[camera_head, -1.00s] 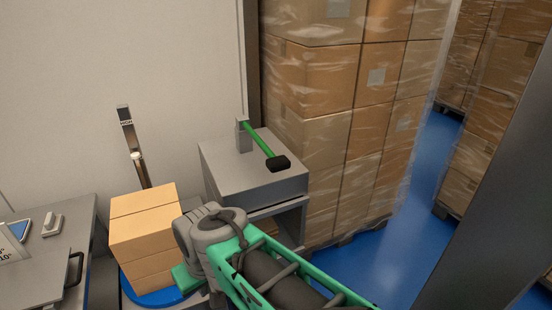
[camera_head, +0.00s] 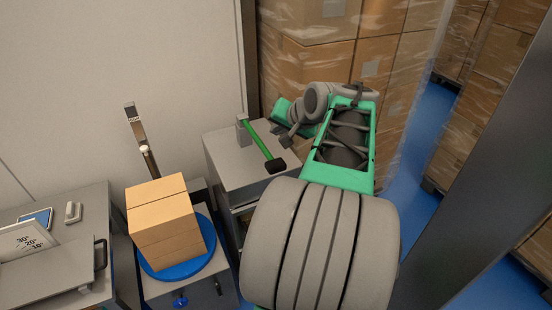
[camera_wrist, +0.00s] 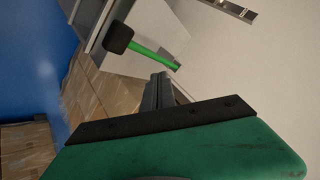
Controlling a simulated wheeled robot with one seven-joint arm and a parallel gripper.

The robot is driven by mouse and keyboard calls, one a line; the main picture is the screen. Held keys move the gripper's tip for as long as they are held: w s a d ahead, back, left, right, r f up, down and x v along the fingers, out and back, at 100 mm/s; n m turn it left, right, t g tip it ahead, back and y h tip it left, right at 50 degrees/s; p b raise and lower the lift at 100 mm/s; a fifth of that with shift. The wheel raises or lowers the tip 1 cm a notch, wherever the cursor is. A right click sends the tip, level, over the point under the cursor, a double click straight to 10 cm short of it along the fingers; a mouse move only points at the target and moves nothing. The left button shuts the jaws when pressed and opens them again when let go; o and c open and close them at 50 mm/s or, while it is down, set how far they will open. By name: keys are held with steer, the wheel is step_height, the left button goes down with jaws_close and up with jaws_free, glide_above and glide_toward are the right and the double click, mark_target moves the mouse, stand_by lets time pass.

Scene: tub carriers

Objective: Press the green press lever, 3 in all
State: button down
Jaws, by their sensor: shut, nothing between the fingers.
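The green press lever (camera_head: 258,142) has a black end pad (camera_head: 275,166) and stands on a grey stand (camera_head: 228,168). In the wrist view the green lever (camera_wrist: 154,55) and its black pad (camera_wrist: 119,36) show above the fingers, near the grey box. My gripper (camera_wrist: 160,84) is shut and empty, its fingertips just below the lever in the wrist picture. In the head view my gripper (camera_head: 285,128) is at the right of the lever, partly hidden by my arm. I cannot tell whether it touches the lever; it looks apart.
A stack of cartons (camera_head: 160,217) sits on a blue round plate (camera_head: 190,266) left of the stand. Tall wrapped pallets (camera_head: 330,60) rise close behind my arm. A grey table (camera_head: 60,275) is at the left. Blue floor shows at the right.

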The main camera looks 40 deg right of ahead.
mark_target(279, 168)
steer(key=shift+f, duration=0.1)
step_height(279, 168, down, 9)
steer(key=b, duration=0.6)
steer(key=shift+b, duration=0.35)
stand_by(1.5)
steer(key=shift+f+b, duration=0.25)
steer(key=shift+b, duration=0.05)
steer(key=shift+f+b, duration=1.9)
steer(key=shift+f, duration=0.7)
stand_by(2.1)
